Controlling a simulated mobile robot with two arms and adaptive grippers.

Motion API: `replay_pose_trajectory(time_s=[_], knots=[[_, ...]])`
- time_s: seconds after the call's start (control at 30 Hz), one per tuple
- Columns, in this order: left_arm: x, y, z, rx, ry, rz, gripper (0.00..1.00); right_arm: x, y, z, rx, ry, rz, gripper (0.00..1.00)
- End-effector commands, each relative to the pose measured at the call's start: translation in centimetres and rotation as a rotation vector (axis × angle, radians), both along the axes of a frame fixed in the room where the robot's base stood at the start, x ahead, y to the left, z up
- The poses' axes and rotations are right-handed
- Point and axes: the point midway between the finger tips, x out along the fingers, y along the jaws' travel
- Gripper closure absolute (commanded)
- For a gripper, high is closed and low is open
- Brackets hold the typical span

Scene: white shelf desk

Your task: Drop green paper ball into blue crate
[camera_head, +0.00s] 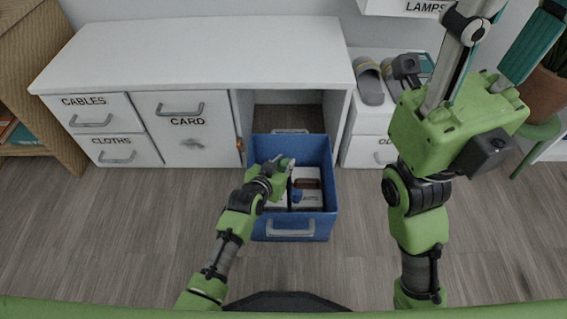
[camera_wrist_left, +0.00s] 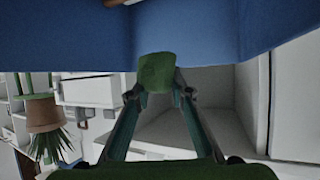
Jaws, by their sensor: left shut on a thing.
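The blue crate (camera_head: 321,150) stands on the floor in front of the desk's opening, its open top facing up. My left gripper (camera_head: 284,167) reaches over the crate's left part. It is shut on the green paper ball (camera_wrist_left: 157,72), held between both fingertips in the left wrist view. Blue crate walls (camera_wrist_left: 190,30) fill the upper part of that view. In the head view the ball is hard to tell from my green gripper. My right gripper (camera_head: 515,18) is raised at the right, fingers apart, its tips cut off by the top edge.
White items and a brown one (camera_head: 307,183) lie inside the crate. The white desk (camera_head: 200,50) with labelled drawers stands behind. Grey slippers (camera_head: 370,85) rest on a low cabinet at the right. The plant pot (camera_head: 545,95) is at the far right. Floor left of the crate is clear.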

Motion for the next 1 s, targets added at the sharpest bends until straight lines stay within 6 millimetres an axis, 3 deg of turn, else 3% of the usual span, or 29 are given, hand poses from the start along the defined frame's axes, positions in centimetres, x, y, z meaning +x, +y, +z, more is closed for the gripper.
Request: replay_pose_trajectory(time_s=[0.33, 0.37, 0.43, 0.8, 1.0], knots=[[0.0, 0.0, -0.2, 0.0, 0.0, 0.0, 0.96, -0.1, 0.1, 0.2, -0.001, -0.01, 0.0, 0.6], [0.0, 0.0, -0.2, 0.0, 0.0, 0.0, 0.78, -0.1, 0.1, 0.2, -0.001, -0.01, 0.0, 0.6], [0.0, 0.0, -0.2, 0.0, 0.0, 0.0, 0.61, -0.1, 0.1, 0.2, -0.001, -0.01, 0.0, 0.6], [-0.1, 0.1, -0.2, 0.0, 0.001, 0.0, 0.61, -0.1, 0.0, 0.1, -0.001, -0.009, 0.0, 0.6], [-1.5, 0.6, 0.5, 0.0, 0.001, 0.0, 0.61, -0.1, 0.0, 0.2, -0.001, -0.009, 0.0, 0.6]])
